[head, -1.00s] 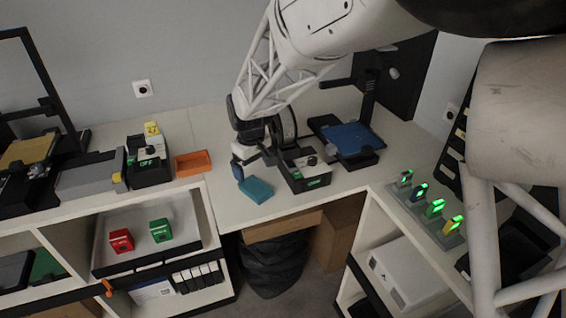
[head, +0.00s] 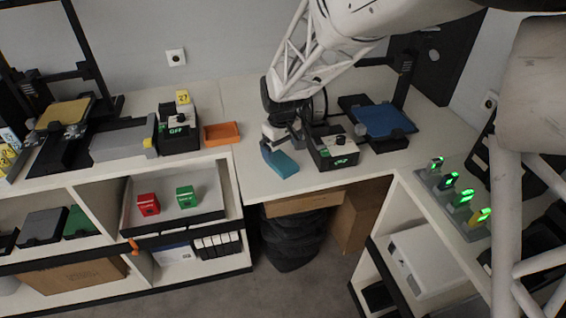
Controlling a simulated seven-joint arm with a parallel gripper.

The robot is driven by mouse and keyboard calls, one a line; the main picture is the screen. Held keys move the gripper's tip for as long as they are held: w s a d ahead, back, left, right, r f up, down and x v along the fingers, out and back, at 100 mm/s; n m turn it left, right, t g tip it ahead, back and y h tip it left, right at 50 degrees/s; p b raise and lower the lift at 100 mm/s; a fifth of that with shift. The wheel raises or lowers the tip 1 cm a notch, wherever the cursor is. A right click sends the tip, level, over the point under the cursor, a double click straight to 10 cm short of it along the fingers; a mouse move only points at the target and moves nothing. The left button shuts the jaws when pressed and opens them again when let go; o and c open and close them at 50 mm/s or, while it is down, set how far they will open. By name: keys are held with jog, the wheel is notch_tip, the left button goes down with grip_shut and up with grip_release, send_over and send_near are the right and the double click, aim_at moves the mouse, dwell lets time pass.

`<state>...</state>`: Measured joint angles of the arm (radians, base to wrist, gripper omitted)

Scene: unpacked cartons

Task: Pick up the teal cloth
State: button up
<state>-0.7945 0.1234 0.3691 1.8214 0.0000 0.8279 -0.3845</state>
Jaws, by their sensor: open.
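A teal item (head: 285,164) lies on the white table near its front edge, in the middle of the head view. My arm comes down from the upper right and hides part of the table behind.
A black device with a green display (head: 333,150) stands close right of the teal item. An orange tray (head: 222,133) lies to its left. A blue-bedded machine (head: 385,118) stands at back right. Green-lit blocks (head: 453,189) stand at right. The table's front edge is close.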

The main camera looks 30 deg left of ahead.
aim_at(282, 161)
jog(key=shift+f, duration=0.1)
jog(key=shift+f, duration=2.45)
jog(key=shift+c, duration=0.5)
jog(key=c, duration=1)
jog(key=shift+r, duration=0.1)
jog(key=shift+r, duration=1.75)
jog(key=s+d, duration=0.3)
jog(key=s+d+r, duration=0.1)
jog(key=s+d, duration=0.7)
jog(key=shift+s+r, duration=0.15)
